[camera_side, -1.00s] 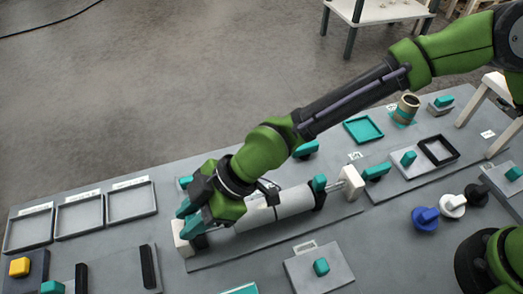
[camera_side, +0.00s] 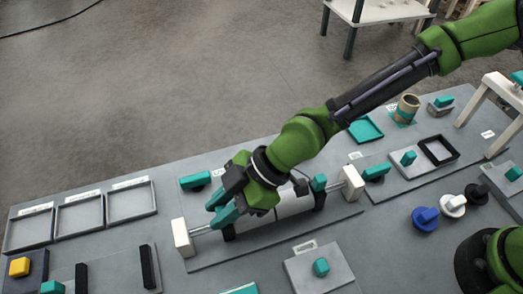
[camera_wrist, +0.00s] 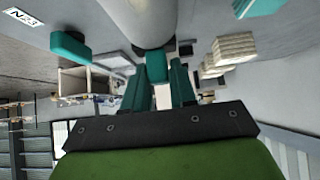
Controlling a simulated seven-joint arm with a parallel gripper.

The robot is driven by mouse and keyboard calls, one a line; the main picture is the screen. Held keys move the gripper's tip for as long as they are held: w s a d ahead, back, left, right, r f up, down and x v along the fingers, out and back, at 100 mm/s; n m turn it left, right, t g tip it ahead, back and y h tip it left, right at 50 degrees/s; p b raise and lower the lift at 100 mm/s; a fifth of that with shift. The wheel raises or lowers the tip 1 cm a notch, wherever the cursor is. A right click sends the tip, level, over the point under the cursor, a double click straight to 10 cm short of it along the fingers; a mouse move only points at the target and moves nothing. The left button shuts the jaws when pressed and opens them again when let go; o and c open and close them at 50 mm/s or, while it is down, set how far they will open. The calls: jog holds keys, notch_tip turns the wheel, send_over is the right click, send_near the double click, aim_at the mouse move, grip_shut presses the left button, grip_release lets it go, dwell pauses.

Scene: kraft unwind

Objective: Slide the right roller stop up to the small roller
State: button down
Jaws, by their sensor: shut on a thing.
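The small roller (camera_side: 293,203), a pale cylinder, lies on a metal rod between two white end posts, the near-left one (camera_side: 182,238) and the far-right one (camera_side: 352,183). My gripper (camera_side: 222,212) is shut at the roller's picture-left end. Bare rod (camera_side: 203,229) shows between this stop and the left post. Another black stop with a teal handle (camera_side: 319,183) sits at the roller's right end. In the wrist view, my fingers (camera_wrist: 160,85) are close to the roller (camera_wrist: 148,22).
A teal block (camera_side: 195,181) stands behind the roller's left end. A grey plate with a teal knob (camera_side: 321,267) lies in front. Shallow trays (camera_side: 80,216) are at the left, and coloured knobs (camera_side: 425,216) at the right.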

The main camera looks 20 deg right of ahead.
jog(key=c, duration=1)
grip_release()
jog(key=v, duration=1.7)
